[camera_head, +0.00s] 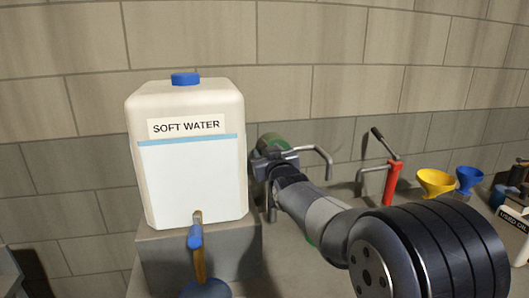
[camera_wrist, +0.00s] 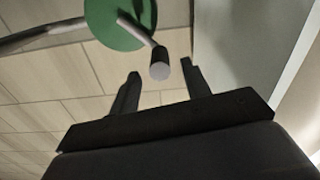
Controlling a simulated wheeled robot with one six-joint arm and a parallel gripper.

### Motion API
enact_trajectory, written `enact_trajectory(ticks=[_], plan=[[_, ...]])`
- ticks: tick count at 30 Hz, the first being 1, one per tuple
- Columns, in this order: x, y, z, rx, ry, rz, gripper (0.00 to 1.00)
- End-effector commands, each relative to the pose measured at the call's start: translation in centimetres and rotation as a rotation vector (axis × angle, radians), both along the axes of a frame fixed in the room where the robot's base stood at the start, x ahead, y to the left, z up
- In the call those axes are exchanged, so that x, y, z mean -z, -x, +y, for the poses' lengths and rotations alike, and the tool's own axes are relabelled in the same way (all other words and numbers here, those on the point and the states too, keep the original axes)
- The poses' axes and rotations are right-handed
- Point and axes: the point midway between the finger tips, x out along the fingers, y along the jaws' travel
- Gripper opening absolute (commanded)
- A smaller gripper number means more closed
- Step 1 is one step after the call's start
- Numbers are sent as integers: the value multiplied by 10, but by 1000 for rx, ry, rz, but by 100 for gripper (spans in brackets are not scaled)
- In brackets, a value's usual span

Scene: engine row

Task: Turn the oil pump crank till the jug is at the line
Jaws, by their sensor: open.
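The green oil pump (camera_head: 272,141) is on the far side of my gripper, with a grey bent spout to its right. In the wrist view it shows as a green disc (camera_wrist: 112,22) with a light crank arm ending in a grey cylindrical handle (camera_wrist: 159,66). My gripper (camera_wrist: 160,84) is open, its two fingers pointing at the handle, one on each side of its line. The handle appears just beyond or between the fingertips; the depth is hard to tell. In the head view my gripper (camera_head: 268,160) partly covers the pump. I cannot make out the jug; my arm hides the area below the spout.
A white SOFT WATER tank (camera_head: 190,175) with a tap stands on a grey block (camera_head: 165,255) left of my arm. A red hand pump (camera_head: 391,184), yellow funnel (camera_head: 434,181), blue funnel (camera_head: 468,178) and a labelled oil container (camera_head: 514,232) stand to the right.

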Motion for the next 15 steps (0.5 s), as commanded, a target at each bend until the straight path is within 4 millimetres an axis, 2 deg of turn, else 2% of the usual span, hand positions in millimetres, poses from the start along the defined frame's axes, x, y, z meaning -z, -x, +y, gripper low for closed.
enact_trajectory(ticks=[1,6,15], plan=[[2,10,-2,1,0,-2,45],[2,35,-7,0,0,-1,45],[1,56,-11,0,0,1,45]])
